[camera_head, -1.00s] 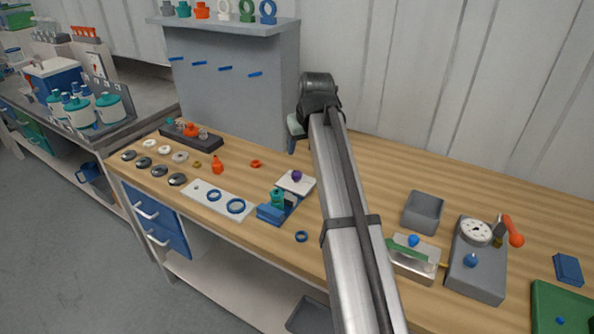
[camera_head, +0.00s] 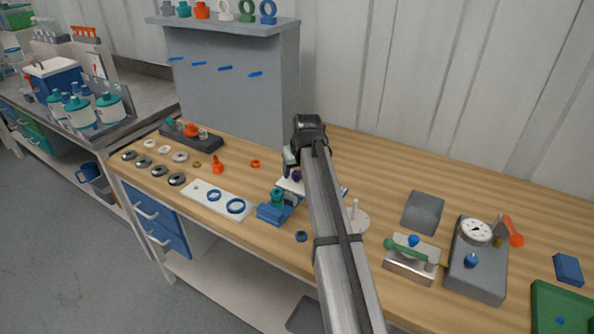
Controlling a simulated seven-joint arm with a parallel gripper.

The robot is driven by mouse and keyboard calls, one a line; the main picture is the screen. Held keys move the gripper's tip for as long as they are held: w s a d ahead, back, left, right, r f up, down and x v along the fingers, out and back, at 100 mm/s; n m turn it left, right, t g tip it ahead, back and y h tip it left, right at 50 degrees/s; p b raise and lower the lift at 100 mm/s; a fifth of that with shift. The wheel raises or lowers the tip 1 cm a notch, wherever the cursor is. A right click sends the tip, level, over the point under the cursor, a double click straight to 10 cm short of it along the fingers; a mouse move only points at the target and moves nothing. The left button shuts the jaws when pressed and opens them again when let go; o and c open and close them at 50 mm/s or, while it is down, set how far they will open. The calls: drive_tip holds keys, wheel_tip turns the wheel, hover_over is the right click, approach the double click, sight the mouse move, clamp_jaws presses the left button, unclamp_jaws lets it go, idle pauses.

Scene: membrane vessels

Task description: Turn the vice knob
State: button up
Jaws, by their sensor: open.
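A small blue vice (camera_head: 272,213) stands near the front edge of the bench, with a teal piece (camera_head: 277,196) on it and a white block at its far side. A dark purple knob (camera_head: 297,175) shows at the white block, partly covered by my arm. I take it to be the vice knob. My gripper (camera_head: 290,160) is open, small in view, just above and behind the purple knob. The arm hides part of the fingers, and I cannot tell whether they touch the knob.
Right of my arm are a white disc with a peg (camera_head: 357,220), a metal block with a green bar (camera_head: 412,262) and a grey gauge box (camera_head: 478,270).

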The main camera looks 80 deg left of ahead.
drive_tip(key=shift+a+f, duration=0.1)
drive_tip(key=shift+f, duration=0.15)
drive_tip(key=shift+c, duration=0.2)
drive_tip(key=c, duration=1)
